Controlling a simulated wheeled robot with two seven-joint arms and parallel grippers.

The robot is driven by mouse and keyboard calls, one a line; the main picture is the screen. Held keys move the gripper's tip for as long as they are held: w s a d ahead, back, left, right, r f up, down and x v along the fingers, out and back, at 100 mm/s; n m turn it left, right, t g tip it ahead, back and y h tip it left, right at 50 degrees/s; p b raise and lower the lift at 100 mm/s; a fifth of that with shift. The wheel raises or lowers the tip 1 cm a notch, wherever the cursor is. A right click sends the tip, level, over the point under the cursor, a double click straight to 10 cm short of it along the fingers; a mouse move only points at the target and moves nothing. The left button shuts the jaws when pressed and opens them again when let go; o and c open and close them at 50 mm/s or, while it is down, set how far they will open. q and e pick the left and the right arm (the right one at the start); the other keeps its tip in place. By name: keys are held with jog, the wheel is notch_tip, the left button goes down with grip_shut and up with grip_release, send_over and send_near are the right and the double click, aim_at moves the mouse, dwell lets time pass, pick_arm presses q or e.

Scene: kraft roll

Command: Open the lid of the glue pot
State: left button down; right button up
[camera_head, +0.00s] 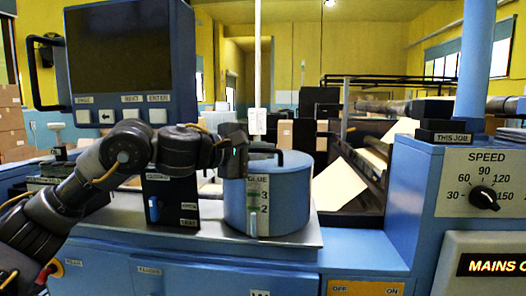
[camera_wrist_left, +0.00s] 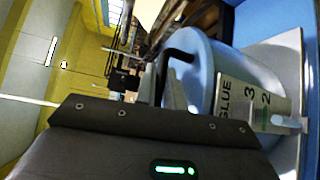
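The glue pot (camera_head: 289,204) is a blue cylinder labelled GLUE, standing on the metal top of the machine. Its lid (camera_head: 292,163) looks seated on the rim, with a black arched handle (camera_head: 269,151) on top. My left gripper (camera_head: 236,157) is at the lid's left edge, level with the handle. In the left wrist view the pot (camera_wrist_left: 243,68) and the handle (camera_wrist_left: 176,55) show just beyond the gripper's dark body. That body hides much of the fingers, so I cannot tell whether they are open or touch the handle. My right gripper is not in view.
A control box with a dark screen (camera_head: 118,47) stands behind my left arm. A small panel with a blue switch (camera_head: 153,209) stands left of the pot. A blue post (camera_head: 474,62) and the SPEED dial panel (camera_head: 484,197) are at the right.

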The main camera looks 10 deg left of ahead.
pick_arm(q)
jog(key=shift+r+p, duration=0.3)
jog(key=w+r+n+g+y+p, duration=0.1)
jog(key=w+r+n+g+p, duration=0.2)
jog(key=w+r+p, duration=0.3)
jog(key=shift+w+r+g+y+p, duration=0.35)
jog(key=shift+r+p, duration=2.2)
jog(key=shift+p, duration=3.2)
jog(key=shift+s, duration=0.2)
jog(key=c, duration=1.8)
grip_release()
jog(key=shift+o, duration=0.2)
